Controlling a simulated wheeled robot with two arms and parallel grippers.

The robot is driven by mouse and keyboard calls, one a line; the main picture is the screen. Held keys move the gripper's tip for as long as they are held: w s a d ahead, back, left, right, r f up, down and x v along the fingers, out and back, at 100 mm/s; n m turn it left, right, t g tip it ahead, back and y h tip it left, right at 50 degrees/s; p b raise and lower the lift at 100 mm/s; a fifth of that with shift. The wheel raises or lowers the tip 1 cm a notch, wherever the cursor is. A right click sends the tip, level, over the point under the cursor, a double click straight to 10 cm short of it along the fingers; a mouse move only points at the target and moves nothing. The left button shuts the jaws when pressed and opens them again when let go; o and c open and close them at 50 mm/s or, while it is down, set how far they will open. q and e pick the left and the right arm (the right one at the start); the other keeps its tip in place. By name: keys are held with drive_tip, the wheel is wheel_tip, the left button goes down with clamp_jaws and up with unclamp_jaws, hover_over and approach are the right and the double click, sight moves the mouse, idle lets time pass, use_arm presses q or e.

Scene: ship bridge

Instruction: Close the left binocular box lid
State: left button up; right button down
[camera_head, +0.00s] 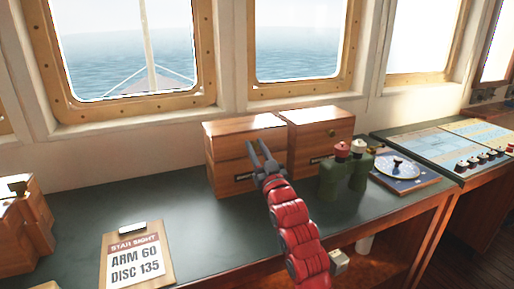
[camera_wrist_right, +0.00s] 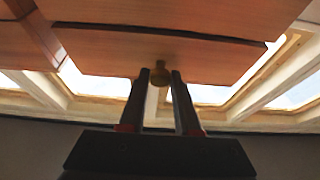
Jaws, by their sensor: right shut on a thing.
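The left binocular box (camera_head: 226,166) is a reddish wooden box on the dark counter below the windows. Its lid (camera_head: 240,126) looks level and down, with no clear gap in the head view. My right gripper (camera_head: 262,158) is at the lid's front, its fingers shut on a small brass knob. The right wrist view shows the knob (camera_wrist_right: 158,76) between the two fingertips (camera_wrist_right: 159,84), below the wooden face (camera_wrist_right: 115,52). The gripper hides the knob in the head view. My left gripper is out of view.
A similar wooden box (camera_head: 311,144) stands close on the right. A star sight board (camera_head: 137,262) lies front left. The left counter is mostly clear.

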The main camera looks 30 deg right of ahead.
drive_tip(key=c, duration=1)
unclamp_jaws()
drive_tip(key=shift+w+f, duration=0.15)
drive_tip(key=shift+f, duration=0.15)
drive_tip(key=shift+o, duration=1.2)
drive_tip(key=shift+w, duration=0.15)
drive_tip(key=shift+o, duration=0.7)
drive_tip(key=shift+a, duration=0.1)
drive_tip(key=shift+d, duration=0.2)
drive_tip(key=s+a+f+p, duration=0.1)
drive_tip(key=s+p, duration=0.2)
drive_tip(key=s, duration=1.3)
drive_tip(key=shift+s+f+p, duration=0.35)
drive_tip(key=shift+s, duration=0.05)
